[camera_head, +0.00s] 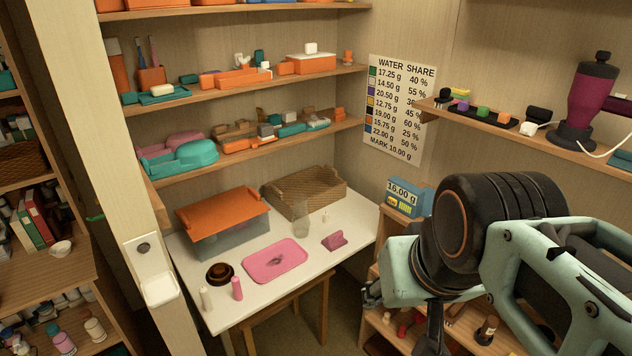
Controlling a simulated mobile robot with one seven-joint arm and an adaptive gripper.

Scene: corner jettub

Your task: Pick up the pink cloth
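A small folded-looking pink piece (334,241) lies near the right side of the table. A flat pink piece (275,262) with rounded corners and a dark mark lies in the middle; it looks like a tray or mat. My gripper (405,318) is at the lower right, in front of the table's right side and apart from both pink pieces. Its fingers are partly cut off and overlapped by my arm, so its opening is unclear.
Shelves rise behind. A low wooden shelf (390,335) stands beneath my arm.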

